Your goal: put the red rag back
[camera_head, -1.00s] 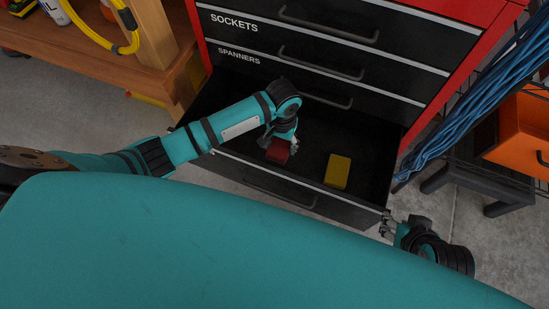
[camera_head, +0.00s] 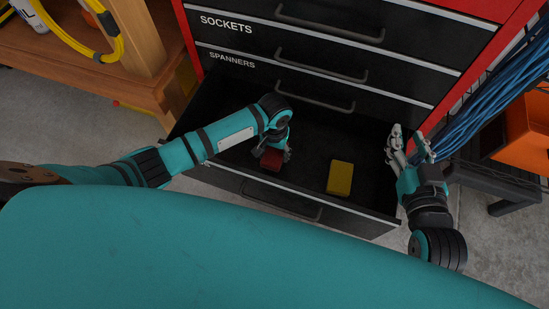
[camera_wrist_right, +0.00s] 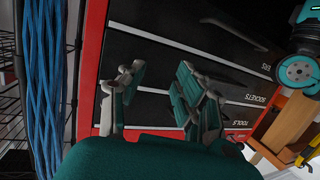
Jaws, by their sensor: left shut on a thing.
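The red rag (camera_head: 271,161) is a small folded dark red block inside the open drawer (camera_head: 225,157) of the red tool cabinet. My left gripper (camera_head: 273,153) reaches down into the drawer and is shut on the rag; its fingers are partly hidden by the wrist. A yellow folded block (camera_head: 340,177) lies on the drawer floor to the right of the rag. My right gripper (camera_head: 411,146) is raised at the drawer's right end, fingers spread and empty. In the right wrist view, its open fingers (camera_wrist_right: 155,95) show in front of the cabinet's drawer fronts.
Closed drawers labelled SOCKETS (camera_head: 226,24) and SPANNERS (camera_head: 232,60) stand above the open one. A wooden bench (camera_head: 120,75) is at left. Blue cables (camera_head: 490,110) and an orange box (camera_head: 530,125) are at right.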

